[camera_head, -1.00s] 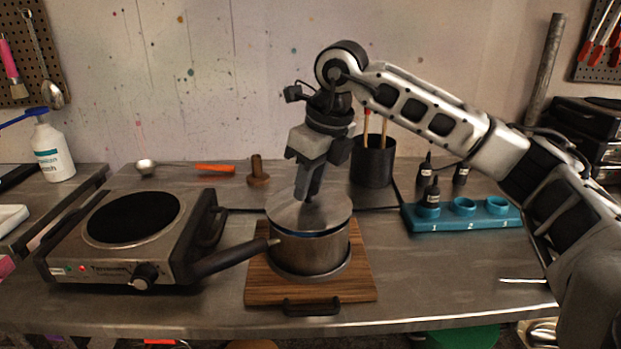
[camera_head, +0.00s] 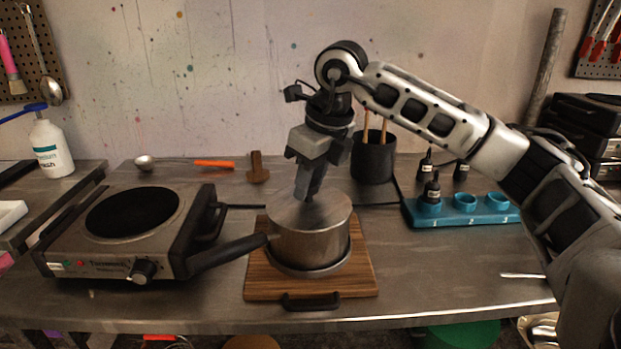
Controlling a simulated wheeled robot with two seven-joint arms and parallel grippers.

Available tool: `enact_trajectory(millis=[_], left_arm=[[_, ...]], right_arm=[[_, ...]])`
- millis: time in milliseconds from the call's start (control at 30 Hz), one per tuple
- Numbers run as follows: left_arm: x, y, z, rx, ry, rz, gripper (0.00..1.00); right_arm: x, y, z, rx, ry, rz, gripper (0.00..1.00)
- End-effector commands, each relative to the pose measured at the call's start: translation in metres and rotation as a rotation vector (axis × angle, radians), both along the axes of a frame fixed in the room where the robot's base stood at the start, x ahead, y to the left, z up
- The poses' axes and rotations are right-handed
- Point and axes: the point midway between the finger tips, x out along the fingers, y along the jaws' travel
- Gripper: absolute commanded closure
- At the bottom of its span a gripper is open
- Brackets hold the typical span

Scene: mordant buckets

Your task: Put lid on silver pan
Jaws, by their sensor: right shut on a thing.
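The silver pan (camera_head: 309,250) stands upright on a wooden board (camera_head: 262,285), its dark handle pointing left toward the hotplate. The lid (camera_head: 329,207) lies flat over the pan's top, and I see no gap between its edge and the rim. My right gripper (camera_head: 307,195) points down over the lid's centre and is shut on its knob, which the fingers mostly hide. My left gripper is not in view.
A hotplate (camera_head: 131,213) stands left of the board. A dark pot of sticks (camera_head: 373,160) is behind on the right. A teal holder (camera_head: 464,209) with small bottles lies to the right. The front right tabletop is mostly clear.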

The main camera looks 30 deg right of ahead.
Motion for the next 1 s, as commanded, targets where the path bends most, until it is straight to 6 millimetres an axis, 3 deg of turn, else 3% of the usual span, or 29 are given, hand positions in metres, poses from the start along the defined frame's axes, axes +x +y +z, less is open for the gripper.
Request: enact_trajectory(millis=[100,133,200,600,767,1000], left_arm=[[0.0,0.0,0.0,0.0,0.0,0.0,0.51],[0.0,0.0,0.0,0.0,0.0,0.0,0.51],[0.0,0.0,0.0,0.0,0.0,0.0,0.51],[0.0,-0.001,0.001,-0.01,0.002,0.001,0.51],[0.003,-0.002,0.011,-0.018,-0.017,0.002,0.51],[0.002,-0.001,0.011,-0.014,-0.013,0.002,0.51]], right_arm=[[0.0,0.0,0.001,0.0,-0.001,0.0,0.97],[0.0,0.0,0.001,0.0,-0.001,0.0,0.62],[0.0,0.0,0.001,0.0,-0.001,0.0,0.45],[0.0,0.0,0.0,0.0,0.001,0.0,0.45],[-0.007,-0.002,0.029,0.001,-0.005,0.0,0.45],[-0.022,-0.008,0.088,0.002,-0.006,0.0,0.45]])
